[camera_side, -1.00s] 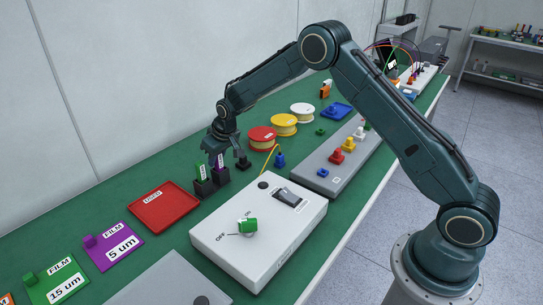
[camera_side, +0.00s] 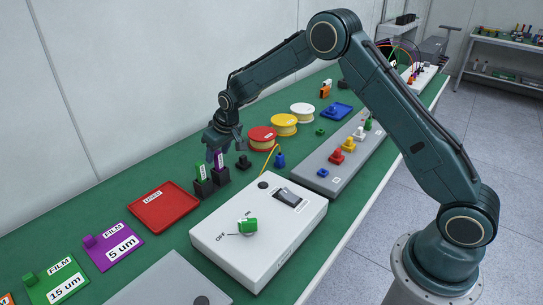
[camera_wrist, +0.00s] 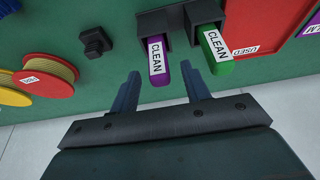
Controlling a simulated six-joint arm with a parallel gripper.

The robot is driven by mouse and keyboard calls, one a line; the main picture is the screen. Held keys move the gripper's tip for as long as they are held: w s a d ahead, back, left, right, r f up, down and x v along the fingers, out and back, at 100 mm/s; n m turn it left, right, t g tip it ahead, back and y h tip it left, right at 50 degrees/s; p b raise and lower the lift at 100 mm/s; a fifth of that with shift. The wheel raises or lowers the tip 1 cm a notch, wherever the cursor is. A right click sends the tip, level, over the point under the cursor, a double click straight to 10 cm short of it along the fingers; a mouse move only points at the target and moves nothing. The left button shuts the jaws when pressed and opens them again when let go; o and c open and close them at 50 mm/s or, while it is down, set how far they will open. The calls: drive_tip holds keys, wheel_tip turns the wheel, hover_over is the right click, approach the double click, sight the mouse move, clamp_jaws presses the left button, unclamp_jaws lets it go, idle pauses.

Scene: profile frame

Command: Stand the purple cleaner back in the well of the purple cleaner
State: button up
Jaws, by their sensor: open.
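The purple cleaner (camera_side: 219,159), a purple stick with a white CLEAN label, stands upright in a black well (camera_side: 221,176). It also shows in the wrist view (camera_wrist: 157,64), its lower part hidden in its well (camera_wrist: 152,23). The green cleaner (camera_side: 201,172) stands in the black well beside it (camera_side: 204,188) and shows at the right in the wrist view (camera_wrist: 217,52). My gripper (camera_side: 213,150) is just above the purple cleaner. In the wrist view its open fingers (camera_wrist: 160,88) appear either side of the purple cleaner's top end, without visible contact.
A red USED tray (camera_side: 165,207) lies left of the wells. A small black block (camera_side: 243,162) and a red spool (camera_side: 262,138) are to the right. A light grey box with a green knob (camera_side: 250,224) stands in front. Green bench is bare between them.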

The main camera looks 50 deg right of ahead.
drive_tip(key=v, duration=1.1)
drive_tip(key=s+r, duration=0.7)
drive_tip(key=s, duration=0.2)
drive_tip(key=s+r, duration=0.6)
drive_tip(key=s, duration=0.4)
drive_tip(key=s+f+t, duration=0.1)
drive_tip(key=s, duration=1.9)
drive_tip(key=shift+s+a, duration=0.2)
drive_tip(key=shift+a, duration=0.05)
